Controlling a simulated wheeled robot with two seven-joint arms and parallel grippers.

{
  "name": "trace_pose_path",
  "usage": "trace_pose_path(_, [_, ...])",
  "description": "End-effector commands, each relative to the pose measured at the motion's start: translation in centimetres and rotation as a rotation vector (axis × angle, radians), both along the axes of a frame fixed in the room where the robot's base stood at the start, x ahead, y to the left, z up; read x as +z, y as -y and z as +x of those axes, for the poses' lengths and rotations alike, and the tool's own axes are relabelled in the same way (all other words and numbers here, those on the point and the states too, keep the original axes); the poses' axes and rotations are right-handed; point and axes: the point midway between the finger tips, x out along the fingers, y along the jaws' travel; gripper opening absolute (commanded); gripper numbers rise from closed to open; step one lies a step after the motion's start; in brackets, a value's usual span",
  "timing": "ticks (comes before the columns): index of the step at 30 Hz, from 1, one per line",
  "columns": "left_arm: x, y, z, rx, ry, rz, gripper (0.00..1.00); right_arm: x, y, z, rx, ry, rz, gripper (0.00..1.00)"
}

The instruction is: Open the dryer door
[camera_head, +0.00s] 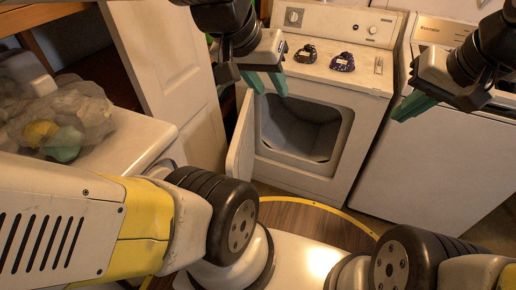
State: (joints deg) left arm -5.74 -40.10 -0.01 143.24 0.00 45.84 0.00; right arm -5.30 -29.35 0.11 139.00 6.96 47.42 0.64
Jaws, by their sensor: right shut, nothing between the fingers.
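The white dryer (335,85) stands in the middle back. Its door (241,142) is swung wide open to the left, and the dark drum opening (300,130) shows. My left gripper (266,84) is above the door's top edge, at the upper left of the opening. Its green fingers are apart with nothing seen between them; I cannot tell whether one touches the door. My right gripper (412,106) is shut and empty, in front of the machine to the right of the dryer.
Two small dark patterned items (342,62) lie on the dryer top. A second white machine (435,150) stands close on the right. A white door panel (170,70) stands at the left. A counter (125,150) with a clear plastic bag (65,120) is at far left.

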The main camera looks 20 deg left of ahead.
Motion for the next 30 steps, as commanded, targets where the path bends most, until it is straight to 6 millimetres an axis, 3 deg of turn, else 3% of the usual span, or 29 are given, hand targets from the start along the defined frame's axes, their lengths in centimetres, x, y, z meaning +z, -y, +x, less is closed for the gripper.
trace_pose_path(8, [0.0, 0.0, 0.0, 0.0, 0.0, 0.0, 0.36, -2.6, -3.3, 3.4, -0.041, -0.205, 0.124, 0.0])
trace_pose_path(14, [0.0, 0.0, 0.0, 0.0, 0.0, 0.0, 0.36, -6.5, -7.4, 7.3, -0.113, -0.439, 0.269, 0.0])
trace_pose_path(23, [0.0, 0.0, 0.0, 0.0, 0.0, 0.0, 0.36, -14.9, -13.7, 12.4, -0.268, -0.79, 0.48, 0.0])
trace_pose_path(30, [0.0, 0.0, 0.0, 0.0, 0.0, 0.0, 0.36, -23.8, -18.4, 15.0, -0.43, -1.056, 0.634, 0.0])
